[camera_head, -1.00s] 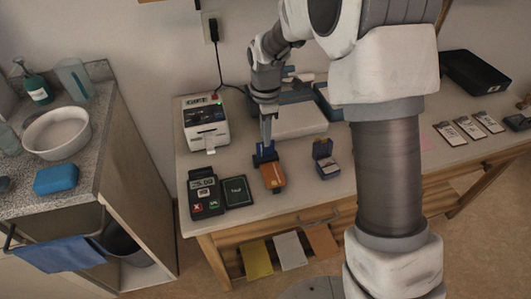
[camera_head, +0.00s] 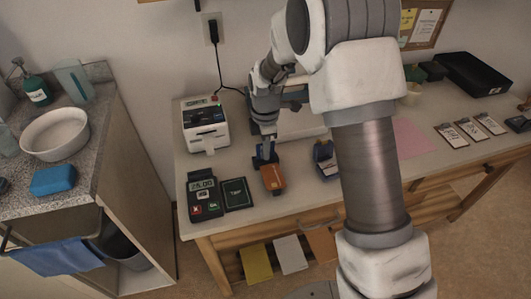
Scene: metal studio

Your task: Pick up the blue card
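My gripper (camera_head: 266,149) points down over the counter, at the back end of an orange-brown item (camera_head: 272,179). A small dark blue piece (camera_head: 263,160) shows right at the fingertips, behind the orange-brown item. I cannot tell whether it is the blue card or part of that item. The finger gap is too small to read, so I cannot tell whether the gripper is open or shut. A small open blue box (camera_head: 326,158) stands to the right, partly beside my arm. No other clear blue card shows; my arm hides part of the counter.
A card terminal (camera_head: 204,198) and a dark green tap pad (camera_head: 236,193) lie left of the orange-brown item. A white printer (camera_head: 205,126) stands behind them. Clipboards (camera_head: 470,128) and a black tray (camera_head: 474,74) are at right. A pink sheet (camera_head: 411,139) lies beside my arm.

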